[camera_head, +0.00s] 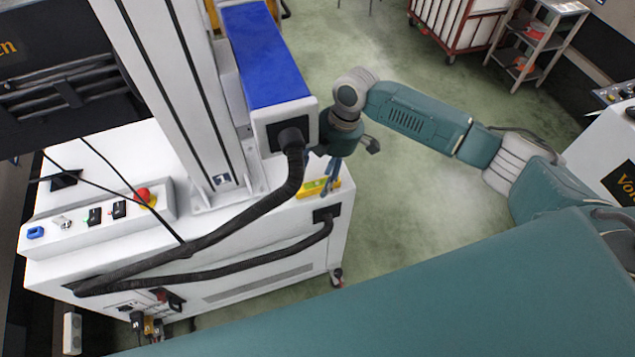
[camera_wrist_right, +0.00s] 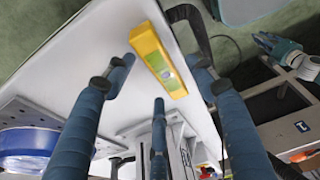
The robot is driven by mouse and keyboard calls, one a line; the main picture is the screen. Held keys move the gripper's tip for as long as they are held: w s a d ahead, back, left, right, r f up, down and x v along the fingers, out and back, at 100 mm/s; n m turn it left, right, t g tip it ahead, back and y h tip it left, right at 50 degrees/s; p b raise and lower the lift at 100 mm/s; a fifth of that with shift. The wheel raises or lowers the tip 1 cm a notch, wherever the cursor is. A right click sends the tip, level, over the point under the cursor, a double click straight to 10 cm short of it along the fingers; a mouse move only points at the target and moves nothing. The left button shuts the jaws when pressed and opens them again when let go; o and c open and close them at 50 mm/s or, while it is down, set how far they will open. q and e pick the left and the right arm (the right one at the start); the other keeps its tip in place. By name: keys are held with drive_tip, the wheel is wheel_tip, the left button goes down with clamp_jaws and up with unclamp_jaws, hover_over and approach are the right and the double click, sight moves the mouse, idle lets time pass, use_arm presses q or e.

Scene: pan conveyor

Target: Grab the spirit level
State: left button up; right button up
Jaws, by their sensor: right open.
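The spirit level (camera_head: 320,187) is a short yellow bar lying on the edge of the white machine's top, at the foot of the column. My right gripper (camera_head: 332,172) is just above it and partly overlaps it in the head view. In the right wrist view the yellow spirit level (camera_wrist_right: 153,52), with a green vial, lies between the spread blue fingers of my right gripper (camera_wrist_right: 160,82). The gripper is open and not closed on it. Whether any finger touches it, I cannot tell.
A white machine (camera_head: 240,245) carries a column, a blue-topped laser head (camera_head: 262,55) and a thick black hose (camera_head: 235,215) close to my right gripper. A control box with a red button (camera_head: 143,194) stands left. Green floor is open on the right; a red-framed cart (camera_head: 455,30) stands behind.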

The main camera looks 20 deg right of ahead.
drive_tip(key=shift+a+f, duration=0.15)
drive_tip(key=shift+f, duration=0.45)
clamp_jaws()
drive_tip(key=shift+r, duration=0.1)
